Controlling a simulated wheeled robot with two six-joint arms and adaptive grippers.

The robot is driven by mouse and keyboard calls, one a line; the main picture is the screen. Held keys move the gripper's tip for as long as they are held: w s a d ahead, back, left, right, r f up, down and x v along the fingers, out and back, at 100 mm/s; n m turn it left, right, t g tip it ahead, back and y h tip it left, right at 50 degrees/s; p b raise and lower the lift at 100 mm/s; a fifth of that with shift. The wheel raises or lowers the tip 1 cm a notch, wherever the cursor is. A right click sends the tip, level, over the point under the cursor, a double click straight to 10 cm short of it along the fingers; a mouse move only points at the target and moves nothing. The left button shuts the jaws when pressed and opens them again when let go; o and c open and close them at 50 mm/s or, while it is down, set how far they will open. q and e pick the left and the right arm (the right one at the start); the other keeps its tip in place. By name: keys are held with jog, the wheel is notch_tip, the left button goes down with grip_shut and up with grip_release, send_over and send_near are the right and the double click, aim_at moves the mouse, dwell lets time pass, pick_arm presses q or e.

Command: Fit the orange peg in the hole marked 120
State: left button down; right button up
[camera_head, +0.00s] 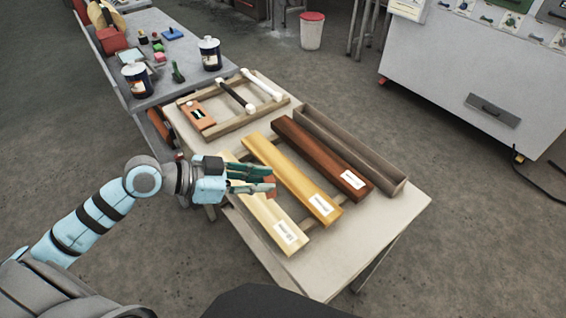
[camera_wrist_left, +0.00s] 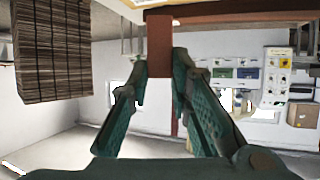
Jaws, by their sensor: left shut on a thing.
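My left gripper (camera_head: 266,184) is above the pale board at the left of the near table. It is shut on an orange-red peg (camera_head: 270,187), partly hidden by the green fingers. In the left wrist view, the brownish-red peg (camera_wrist_left: 158,45) stands between the fingertips (camera_wrist_left: 158,72). Three long boards lie side by side: a pale one (camera_head: 267,213), a yellow one (camera_head: 285,172) and a dark brown one (camera_head: 313,150). Each has a white label near its front end, too small to read. I cannot make out a hole marked 120. My right gripper is not in view.
A grey-brown trough (camera_head: 350,147) lies along the table's right side. Behind the boards is a wooden frame (camera_head: 236,123) with an orange block (camera_head: 198,114) and two rods. A grey bench (camera_head: 190,62) holds two cans. The table's front right corner is bare.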

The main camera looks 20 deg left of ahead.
pick_arm(q)
jog(key=w+a+r+n+t+y+p, duration=0.25)
jog(key=w+a+r, duration=0.35)
jog(key=w+r, duration=0.4)
jog(key=shift+n+y, duration=0.35)
jog(key=shift+n, duration=0.2)
jog(key=f+b, duration=0.1)
jog(key=f, duration=0.5)
jog(key=f+b, duration=0.1)
jog(key=f, duration=0.6)
jog(key=f+b, duration=0.1)
jog(key=f, duration=0.5)
jog(key=shift+w+d+f+b, duration=0.1)
jog(key=shift+w+f+b, duration=0.1)
jog(key=shift+w+b, duration=0.1)
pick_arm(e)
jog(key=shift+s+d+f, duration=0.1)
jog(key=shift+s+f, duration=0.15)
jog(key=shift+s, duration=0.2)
pick_arm(q)
jog(key=shift+s, duration=0.1)
jog(key=shift+f+b, duration=0.65)
jog(key=shift+b, duration=0.05)
jog(key=c, duration=1.5)
grip_release()
jog(key=shift+r, duration=0.1)
jog(key=shift+o, duration=0.2)
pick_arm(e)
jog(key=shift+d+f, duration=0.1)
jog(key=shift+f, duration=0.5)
